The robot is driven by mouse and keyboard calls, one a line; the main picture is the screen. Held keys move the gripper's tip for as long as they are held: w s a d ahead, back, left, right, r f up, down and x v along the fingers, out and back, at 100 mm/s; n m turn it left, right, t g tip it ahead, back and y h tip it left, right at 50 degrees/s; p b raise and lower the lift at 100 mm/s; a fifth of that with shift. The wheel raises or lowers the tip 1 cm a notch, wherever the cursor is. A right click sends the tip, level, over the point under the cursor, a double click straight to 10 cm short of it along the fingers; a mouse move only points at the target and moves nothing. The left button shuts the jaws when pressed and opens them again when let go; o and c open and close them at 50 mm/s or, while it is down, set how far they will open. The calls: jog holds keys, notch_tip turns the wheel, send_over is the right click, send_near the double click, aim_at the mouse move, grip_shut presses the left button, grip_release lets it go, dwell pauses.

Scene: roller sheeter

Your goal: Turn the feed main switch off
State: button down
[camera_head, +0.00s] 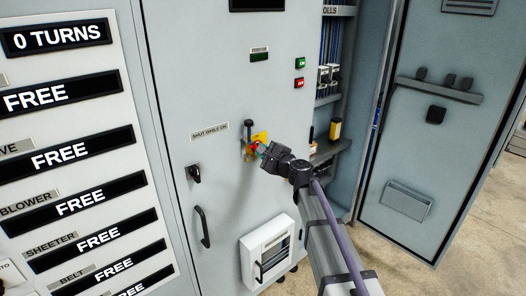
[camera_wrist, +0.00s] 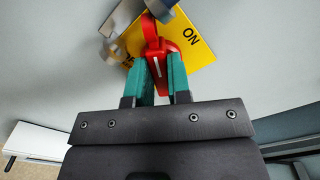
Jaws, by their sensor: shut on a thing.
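The main switch is a red rotary handle (camera_wrist: 153,32) on a yellow plate (camera_wrist: 197,47) lettered "ON". In the head view the yellow plate (camera_head: 261,137) is on the grey cabinet door, right of a "SHUT WHILE ON" label (camera_head: 210,132). My gripper (camera_wrist: 161,68) has its teal fingers closed on the red handle, one on each side. In the head view my gripper (camera_head: 260,149) reaches the plate from the lower right and hides part of the switch. A grey metal part (camera_wrist: 117,48) is beside the handle, over the plate's edge.
A black key-type latch (camera_head: 194,173) and a door handle (camera_head: 203,226) are left of the switch. A white framed box (camera_head: 268,252) is below it. Green (camera_head: 300,63) and red (camera_head: 299,83) buttons are above right. An open cabinet bay and door (camera_head: 425,140) stand to the right.

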jog(key=n, duration=0.6)
jog(key=shift+f, duration=0.15)
dwell(0.4)
jog(key=c, duration=1.1)
grip_release()
jog(key=shift+o, duration=0.2)
jog(key=v, duration=1.1)
jog(key=shift+a, duration=0.1)
